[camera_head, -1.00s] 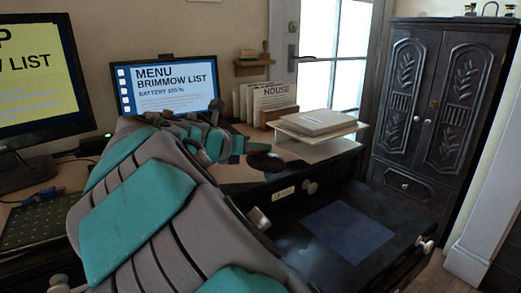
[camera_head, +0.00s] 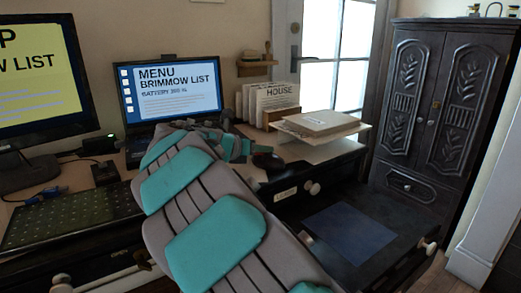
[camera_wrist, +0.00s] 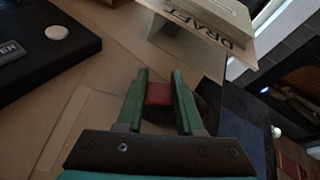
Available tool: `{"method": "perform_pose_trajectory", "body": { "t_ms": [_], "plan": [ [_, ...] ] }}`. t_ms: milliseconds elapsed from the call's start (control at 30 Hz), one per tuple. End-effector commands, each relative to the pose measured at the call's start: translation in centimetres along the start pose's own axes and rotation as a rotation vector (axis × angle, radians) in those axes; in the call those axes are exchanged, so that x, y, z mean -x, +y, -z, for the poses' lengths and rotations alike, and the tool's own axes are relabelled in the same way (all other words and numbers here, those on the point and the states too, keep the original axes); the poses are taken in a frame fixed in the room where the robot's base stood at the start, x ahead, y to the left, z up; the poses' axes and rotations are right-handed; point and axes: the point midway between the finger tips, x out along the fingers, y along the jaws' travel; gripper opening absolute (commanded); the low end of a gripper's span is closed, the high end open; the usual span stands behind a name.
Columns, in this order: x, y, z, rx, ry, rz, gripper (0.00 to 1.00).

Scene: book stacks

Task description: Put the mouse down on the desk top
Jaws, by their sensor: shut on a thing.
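My gripper (camera_head: 248,152) is over the right part of the desk, close to its front edge. In the wrist view its two green fingers (camera_wrist: 160,85) are shut on the mouse, whose red part (camera_wrist: 158,94) shows between them. The dark body of the mouse (camera_head: 267,162) shows just right of the gripper in the head view. The tan desk top (camera_head: 75,175) also fills much of the wrist view (camera_wrist: 95,105) beneath the gripper. I cannot tell whether the mouse touches the desk top.
A paper stack (camera_head: 318,123) lies right of the gripper, with upright files (camera_head: 270,100) behind. A monitor (camera_head: 172,92) stands at the back. An open drawer (camera_head: 290,215) with a blue sheet (camera_head: 350,232) juts out below. A dotted dark mat (camera_head: 70,218) lies left; bare desk surrounds the gripper.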

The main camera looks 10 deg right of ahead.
Motion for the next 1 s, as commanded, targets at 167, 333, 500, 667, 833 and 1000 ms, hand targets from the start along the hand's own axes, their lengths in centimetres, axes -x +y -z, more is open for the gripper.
{"method": "perform_pose_trajectory", "body": {
  "t_ms": [167,333,500,667,833,1000],
  "plan": [
    [0.1,0.0,-0.1,-0.001,-0.001,-0.001,0.00],
    [0.0,0.1,0.0,-0.001,-0.002,-0.001,0.44],
    [0.0,0.1,0.0,-0.001,-0.002,-0.001,0.64],
    [0.0,0.1,0.0,-0.001,-0.002,-0.001,0.65],
    [0.1,0.0,-0.1,-0.002,-0.002,-0.001,0.65],
    [2.4,0.0,-0.3,-0.002,-0.004,-0.003,0.65]
  ]
}}
